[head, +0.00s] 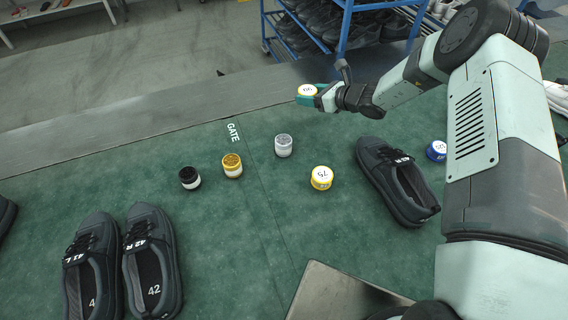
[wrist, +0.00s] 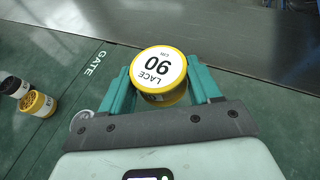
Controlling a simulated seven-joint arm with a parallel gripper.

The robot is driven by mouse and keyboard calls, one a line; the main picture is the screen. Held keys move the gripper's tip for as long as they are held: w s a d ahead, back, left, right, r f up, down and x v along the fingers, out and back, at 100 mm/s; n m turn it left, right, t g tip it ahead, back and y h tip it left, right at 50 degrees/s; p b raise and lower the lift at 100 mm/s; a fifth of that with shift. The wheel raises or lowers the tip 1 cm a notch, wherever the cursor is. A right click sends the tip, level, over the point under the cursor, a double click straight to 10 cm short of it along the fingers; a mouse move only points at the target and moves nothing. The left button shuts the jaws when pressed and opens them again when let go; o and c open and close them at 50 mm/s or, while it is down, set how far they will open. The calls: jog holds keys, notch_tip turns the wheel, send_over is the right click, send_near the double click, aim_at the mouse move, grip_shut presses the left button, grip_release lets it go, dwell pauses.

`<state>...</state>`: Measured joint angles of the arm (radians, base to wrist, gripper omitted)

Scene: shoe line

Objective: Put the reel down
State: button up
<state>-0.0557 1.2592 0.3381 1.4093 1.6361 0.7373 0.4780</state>
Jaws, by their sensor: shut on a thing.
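A yellow-rimmed reel with a white top marked LACE 90 cm (wrist: 158,70) sits between the teal fingers of my gripper (wrist: 160,84). The fingers press on its two sides, and its label faces up. In the head view the reel (head: 307,89) and my gripper (head: 309,98) are over the far part of the green table, right of the GATE lettering. I cannot tell how high the reel is above the surface. Another yellow reel marked 75 (head: 321,178) stands nearer on the table. A blue reel (head: 436,150) stands to the right, partly behind my arm.
A grey-topped pot (head: 283,145), a gold-topped pot (head: 232,166) and a black-topped pot (head: 190,178) stand left of centre. A blue rack (head: 345,25) stands beyond the table.

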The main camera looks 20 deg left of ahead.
jog(key=s+f+n+g, duration=0.2)
jog(key=s+n+g, duration=0.1)
jog(key=s, duration=1.3)
jog(key=n+g, duration=0.2)
jog(key=g, duration=0.1)
send_over(279, 198)
notch_tip(279, 198, down, 3)
jog(key=shift+s+r+y, duration=0.1)
jog(key=shift+r+y, duration=0.1)
jog(key=shift+y, duration=0.1)
jog(key=shift+f, duration=2.4)
jog(key=shift+f, duration=0.1)
jog(key=o, duration=1.1)
jog(key=shift+c, duration=0.2)
